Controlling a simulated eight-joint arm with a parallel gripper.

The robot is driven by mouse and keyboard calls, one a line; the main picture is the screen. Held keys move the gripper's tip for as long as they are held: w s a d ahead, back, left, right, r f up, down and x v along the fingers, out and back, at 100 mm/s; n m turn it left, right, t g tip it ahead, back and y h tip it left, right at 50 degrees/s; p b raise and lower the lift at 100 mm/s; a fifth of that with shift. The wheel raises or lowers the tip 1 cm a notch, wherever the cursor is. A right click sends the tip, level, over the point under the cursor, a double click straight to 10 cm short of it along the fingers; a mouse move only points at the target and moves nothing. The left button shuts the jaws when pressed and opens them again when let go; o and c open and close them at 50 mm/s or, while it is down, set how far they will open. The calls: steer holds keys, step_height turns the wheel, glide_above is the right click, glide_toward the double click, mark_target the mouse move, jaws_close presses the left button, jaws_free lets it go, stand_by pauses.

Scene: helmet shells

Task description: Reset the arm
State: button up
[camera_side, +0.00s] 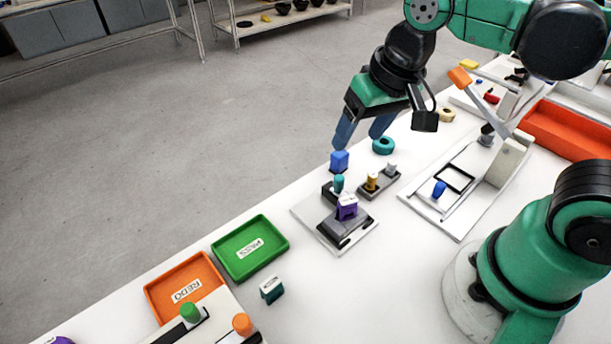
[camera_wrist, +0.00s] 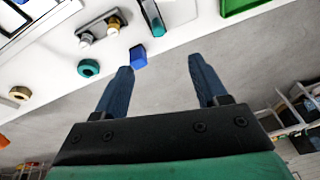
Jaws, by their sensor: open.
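My gripper (camera_side: 362,132) is open, with two blue fingers pointing down over the far edge of the white table. In the wrist view my gripper (camera_wrist: 163,75) shows its fingers well apart with nothing between them. A small blue block (camera_side: 339,161) stands on the table just below the fingers. In the wrist view the blue block (camera_wrist: 138,56) lies just beyond the tip of the left finger, apart from it as far as I can tell.
A teal ring (camera_side: 384,145) lies right of the blue block. A fixture with a purple piece (camera_side: 347,207) stands nearer. A green tray (camera_side: 250,247) and an orange tray (camera_side: 184,287) lie at lower left. A white fixture with a raised lever (camera_side: 490,105) stands at right.

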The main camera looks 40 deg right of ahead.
steer(key=d+t, duration=0.1)
steer(key=w+d+n+t, duration=0.1)
steer(key=d+n+t, duration=0.1)
steer(key=d, duration=0.1)
steer(key=shift+w+f+t+h, duration=0.15)
steer(key=shift+w+t+h, duration=0.15)
steer(key=shift+t, duration=0.1)
steer(key=shift+o, duration=0.5)
steer(key=m+g, duration=0.3)
steer(key=g, duration=0.3)
glide_above(348, 199)
step_height(348, 199, down, 4)
steer(key=shift+f+m+g, duration=0.4)
steer(key=shift+f+g, duration=0.1)
steer(key=shift+g, duration=0.1)
steer(key=shift+f, duration=2.7)
